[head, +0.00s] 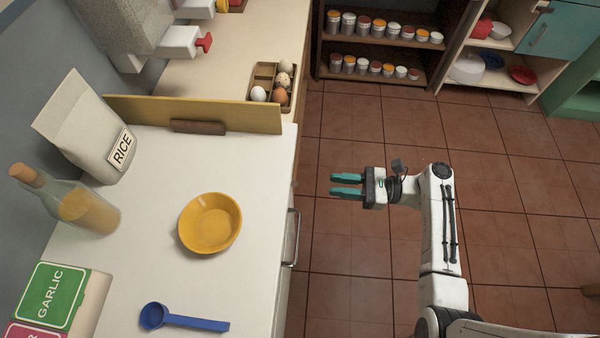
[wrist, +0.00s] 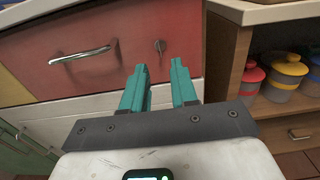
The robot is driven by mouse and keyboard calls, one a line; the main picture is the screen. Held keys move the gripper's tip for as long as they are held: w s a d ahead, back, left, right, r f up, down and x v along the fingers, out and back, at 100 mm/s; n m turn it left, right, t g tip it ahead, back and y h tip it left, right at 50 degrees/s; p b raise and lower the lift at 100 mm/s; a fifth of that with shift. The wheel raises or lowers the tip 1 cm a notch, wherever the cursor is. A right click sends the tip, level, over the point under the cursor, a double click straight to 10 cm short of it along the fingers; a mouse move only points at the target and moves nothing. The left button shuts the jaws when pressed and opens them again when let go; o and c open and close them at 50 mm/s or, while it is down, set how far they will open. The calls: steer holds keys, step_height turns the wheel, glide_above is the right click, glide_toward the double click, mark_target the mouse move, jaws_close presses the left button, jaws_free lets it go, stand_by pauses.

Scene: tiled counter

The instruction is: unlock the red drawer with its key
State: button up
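In the wrist view the red drawer (wrist: 108,32) fills the upper middle, with a silver bar handle (wrist: 82,54) to the left. A small grey metal lock piece (wrist: 160,46) sits on the drawer front, right of the handle. I cannot tell whether a key is in it. My gripper (wrist: 161,78) faces the drawer front, its teal fingers apart and nothing seen between them; the lock piece appears just beyond the gap. In the head view my gripper (head: 347,185) is over the floor, right of the counter, fingers pointing left. No separate key shows.
The white counter (head: 150,265) holds a yellow bowl (head: 210,223), a blue scoop (head: 185,319), a rice bag (head: 85,125) and a bottle (head: 80,205). In the wrist view a wooden shelf unit (wrist: 226,60) with jars stands to the right. The tiled floor (head: 345,270) around my arm is clear.

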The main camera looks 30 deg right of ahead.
mark_target(293, 183)
steer(key=x, duration=0.9)
steer(key=shift+a+p, duration=0.2)
steer(key=shift+p, duration=0.15)
steer(key=shift+c, duration=0.4)
jaws_close()
